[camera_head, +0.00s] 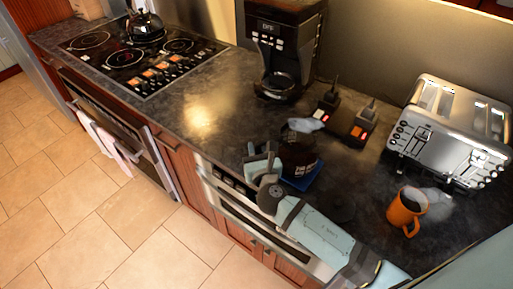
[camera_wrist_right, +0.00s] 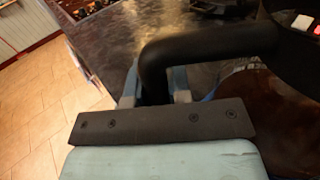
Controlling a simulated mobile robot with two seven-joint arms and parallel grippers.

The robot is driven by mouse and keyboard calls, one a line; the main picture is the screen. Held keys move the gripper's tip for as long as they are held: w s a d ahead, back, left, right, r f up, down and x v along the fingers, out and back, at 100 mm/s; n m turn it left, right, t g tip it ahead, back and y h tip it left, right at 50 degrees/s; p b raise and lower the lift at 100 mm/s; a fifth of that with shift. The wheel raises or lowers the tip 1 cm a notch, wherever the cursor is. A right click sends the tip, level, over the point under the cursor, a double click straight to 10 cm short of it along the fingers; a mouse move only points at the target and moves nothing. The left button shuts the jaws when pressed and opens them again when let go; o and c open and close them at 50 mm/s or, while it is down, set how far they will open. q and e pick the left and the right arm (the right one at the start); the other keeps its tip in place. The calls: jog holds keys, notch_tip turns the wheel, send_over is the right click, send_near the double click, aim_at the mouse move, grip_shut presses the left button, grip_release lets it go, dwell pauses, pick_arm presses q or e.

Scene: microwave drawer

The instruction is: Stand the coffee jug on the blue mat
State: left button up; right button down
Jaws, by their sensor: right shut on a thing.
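The coffee jug (camera_head: 299,160), dark with pale lettering, is upright over the blue mat (camera_head: 309,181) near the counter's front edge. Only the mat's front and right part shows; the jug hides the rest. I cannot tell whether the jug's base touches the mat or hangs just above it. My right gripper (camera_head: 264,163) is at the jug's left side, shut on its handle. In the right wrist view the black handle (camera_wrist_right: 205,43) passes between the fingers (camera_wrist_right: 155,92), with the brown jug body (camera_wrist_right: 275,115) to the right. My left gripper is not in view.
A coffee maker (camera_head: 283,45) stands behind the jug. A black device with lit switches (camera_head: 343,121) is close behind it. A steel toaster (camera_head: 452,130) and an orange mug (camera_head: 405,211) are at right. The stovetop (camera_head: 140,55) with a kettle (camera_head: 145,27) is left; clear counter lies between.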

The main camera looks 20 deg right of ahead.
jog(key=c, duration=1)
grip_release()
jog(key=shift+s, duration=0.1)
jog(key=shift+s+f, duration=0.1)
jog(key=shift+s, duration=0.1)
jog(key=s, duration=0.4)
jog(key=s+a+b, duration=0.1)
jog(key=s, duration=0.3)
jog(key=s+a+b, duration=0.1)
jog(key=s, duration=0.4)
jog(key=shift+a, duration=0.15)
